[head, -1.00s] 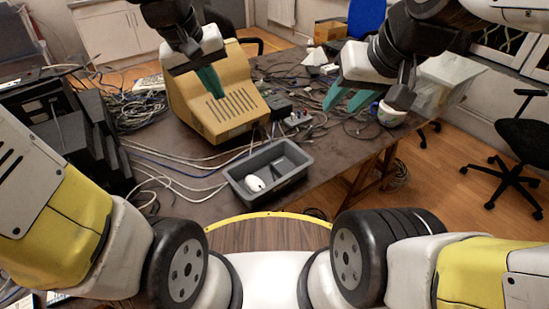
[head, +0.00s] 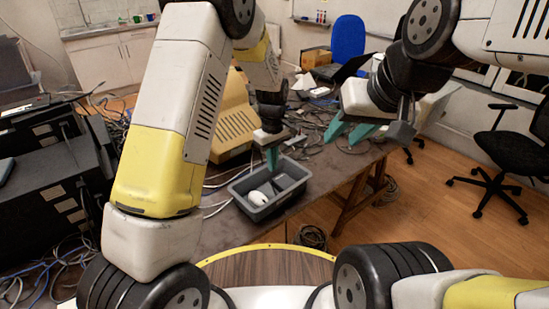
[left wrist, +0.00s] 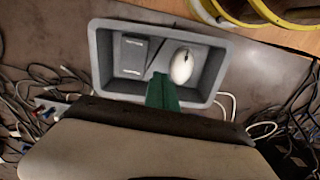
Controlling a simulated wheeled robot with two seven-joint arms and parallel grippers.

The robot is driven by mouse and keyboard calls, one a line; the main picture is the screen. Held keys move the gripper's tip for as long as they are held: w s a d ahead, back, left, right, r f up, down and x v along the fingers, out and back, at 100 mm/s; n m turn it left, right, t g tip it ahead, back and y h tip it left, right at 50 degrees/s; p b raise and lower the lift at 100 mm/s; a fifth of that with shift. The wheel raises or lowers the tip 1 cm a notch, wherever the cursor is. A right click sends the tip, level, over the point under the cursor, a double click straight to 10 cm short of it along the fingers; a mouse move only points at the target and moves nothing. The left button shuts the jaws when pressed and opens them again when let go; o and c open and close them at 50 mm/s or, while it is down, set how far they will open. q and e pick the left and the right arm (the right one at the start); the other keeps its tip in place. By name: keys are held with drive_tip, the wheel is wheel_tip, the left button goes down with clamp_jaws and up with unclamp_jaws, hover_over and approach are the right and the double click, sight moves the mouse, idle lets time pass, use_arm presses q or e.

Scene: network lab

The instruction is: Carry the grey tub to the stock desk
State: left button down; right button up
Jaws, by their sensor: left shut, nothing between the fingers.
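The grey tub (head: 287,201) sits on the dark table near its front edge. In the left wrist view the tub (left wrist: 101,62) holds a white mouse (left wrist: 182,66) and a dark box (left wrist: 133,55). My left gripper (head: 272,158) is shut and empty, pointing down at the tub's far rim. In the left wrist view its green fingers (left wrist: 162,92) overlap the tub's long wall; I cannot tell whether they touch it. My right gripper (head: 349,133) is open and empty over the table's right part, apart from the tub. I cannot identify the stock desk.
A beige monitor (head: 236,123) stands behind the tub, partly hidden by my left arm. Cables clutter the table. Black equipment (head: 50,190) is at left. A black chair (head: 500,150) and a blue chair (head: 348,40) stand beyond. Wooden floor (head: 430,225) is open at right.

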use_arm(q)
wheel_tip(320, 180, down, 9)
drive_tip(key=shift+s+r, duration=0.15)
drive_tip(key=shift+s+d+r, duration=0.25)
drive_tip(key=shift+s+d, duration=0.6)
drive_tip(key=shift+s, duration=0.2)
drive_tip(key=shift+s+d, duration=0.3)
drive_tip(key=shift+s, duration=0.15)
drive_tip(key=s+d, duration=0.5)
drive_tip(key=s, duration=0.2)
drive_tip(key=shift+d, duration=0.15)
drive_tip(key=shift+s, duration=0.1)
